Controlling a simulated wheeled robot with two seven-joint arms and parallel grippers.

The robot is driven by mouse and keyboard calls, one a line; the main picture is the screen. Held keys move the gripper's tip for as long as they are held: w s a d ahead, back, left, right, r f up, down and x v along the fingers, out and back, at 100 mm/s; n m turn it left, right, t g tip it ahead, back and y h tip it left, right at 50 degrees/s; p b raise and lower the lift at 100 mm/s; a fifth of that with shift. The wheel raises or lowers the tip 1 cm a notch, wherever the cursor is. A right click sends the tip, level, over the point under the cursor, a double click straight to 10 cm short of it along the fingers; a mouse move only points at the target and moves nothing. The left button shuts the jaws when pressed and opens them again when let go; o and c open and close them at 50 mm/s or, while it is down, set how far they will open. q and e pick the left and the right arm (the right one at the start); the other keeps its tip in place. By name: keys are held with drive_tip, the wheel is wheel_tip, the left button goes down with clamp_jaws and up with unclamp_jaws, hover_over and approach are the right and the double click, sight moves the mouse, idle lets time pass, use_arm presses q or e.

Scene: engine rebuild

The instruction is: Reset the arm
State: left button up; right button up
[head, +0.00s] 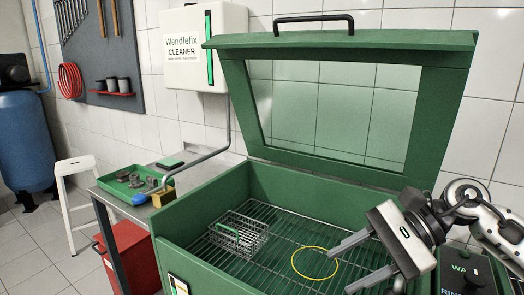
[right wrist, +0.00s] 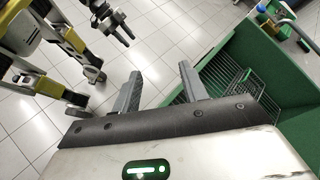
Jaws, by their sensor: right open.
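My right gripper (head: 338,268) is open and empty. In the head view it hangs at the right front of the green wash cabinet, its fingers pointing left, near a yellow ring (head: 296,269) on the grate. In the right wrist view the spread fingers (right wrist: 160,72) have nothing between them. There they overlap the floor and the edge of the green cabinet (right wrist: 285,75). The head view does not show my left gripper. A dark pronged part (right wrist: 112,24) at the top of the right wrist view may be it, but I cannot tell its state.
The cabinet's windowed lid (head: 440,105) stands open. A wire basket (head: 262,238) sits on the grate (head: 280,220). Left of it, a steel bench (head: 110,192) bears a green tray (head: 108,181) with grey parts. A dark control box (head: 467,272) is at the right.

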drive_tip(key=s+a+f+m+t+y+b, duration=0.25)
drive_tip(key=a+m+t+y, duration=0.5)
drive_tip(key=m, duration=0.85)
drive_tip(key=d+f+m+t+h+b, duration=0.25)
drive_tip(key=f+m+t+h, duration=0.5)
drive_tip(key=m, duration=0.85)
drive_tip(key=d+f+m+t+h+b, duration=0.1)
drive_tip(key=d+f+m+t+h, duration=0.3)
drive_tip(key=f+m, duration=0.95)
use_arm(q)
drive_tip(key=f, duration=0.1)
drive_tip(key=d+f, duration=0.1)
drive_tip(key=shift+w+d+f+t+h+b, duration=0.1)
drive_tip(key=shift+d+f+t+h+b, duration=0.05)
drive_tip(key=shift+f+t+h+b, duration=0.2)
use_arm(e)
drive_tip(key=s+f+m+g+h, duration=0.4)
drive_tip(key=s+f+m+g, duration=0.4)
drive_tip(key=s+f+m, duration=0.2)
drive_tip(key=m, duration=0.2)
drive_tip(key=shift+s+m, duration=0.2)
drive_tip(key=shift+m, duration=0.15)
drive_tip(key=shift+f, duration=0.1)
